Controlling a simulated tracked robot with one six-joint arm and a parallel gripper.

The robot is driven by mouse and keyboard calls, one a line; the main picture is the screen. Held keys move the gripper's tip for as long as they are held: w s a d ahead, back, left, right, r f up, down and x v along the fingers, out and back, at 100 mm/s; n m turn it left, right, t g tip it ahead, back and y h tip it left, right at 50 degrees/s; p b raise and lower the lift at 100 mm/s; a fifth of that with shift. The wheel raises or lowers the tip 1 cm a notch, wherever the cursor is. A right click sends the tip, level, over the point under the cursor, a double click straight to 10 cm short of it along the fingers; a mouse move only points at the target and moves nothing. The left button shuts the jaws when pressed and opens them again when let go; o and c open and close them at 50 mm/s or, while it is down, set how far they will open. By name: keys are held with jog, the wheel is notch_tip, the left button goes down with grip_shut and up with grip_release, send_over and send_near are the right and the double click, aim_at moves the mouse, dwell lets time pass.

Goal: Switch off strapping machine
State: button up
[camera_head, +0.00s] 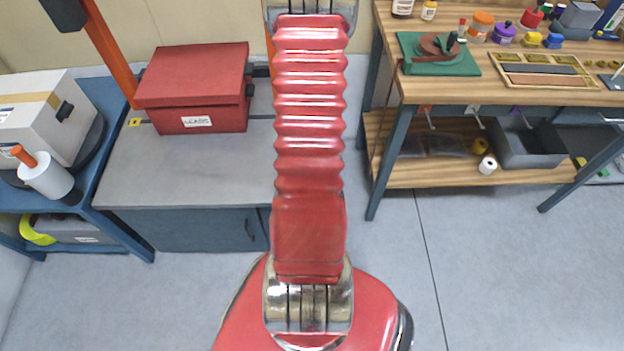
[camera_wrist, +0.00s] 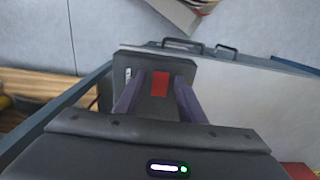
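What I take to be the strapping machine is the grey-topped bench (camera_head: 225,160) with an orange upright (camera_head: 112,50) at its left and a dark box (camera_head: 64,14) on top of that upright. More orange shows behind my arm. In the wrist view, a dark grey block (camera_wrist: 126,66) with a red patch (camera_wrist: 160,83) lies straight ahead of my gripper (camera_wrist: 160,80). Its two purple fingers are apart, one on each side of the patch. I cannot tell whether they touch the block, or whether the patch is a switch. My gripper is outside the head view.
A red lidded box (camera_head: 195,88) sits on the grey bench. A blue table (camera_head: 95,95) with a white carton (camera_head: 30,115) stands left. A wooden workbench (camera_head: 400,85) with tools and small containers stands right. The floor (camera_head: 510,260) in front is clear.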

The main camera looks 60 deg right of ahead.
grip_shut()
jog(key=shift+d, duration=0.1)
dwell(0.3)
jog(key=shift+w+d+g+y, duration=0.1)
jog(key=shift+d+g+y, duration=0.25)
jog(key=shift+g+y, duration=0.6)
jog(key=shift+t+y, duration=0.25)
jog(key=shift+y, duration=0.1)
jog(key=shift+o, duration=0.5)
grip_release()
jog(key=shift+w+r, duration=0.1)
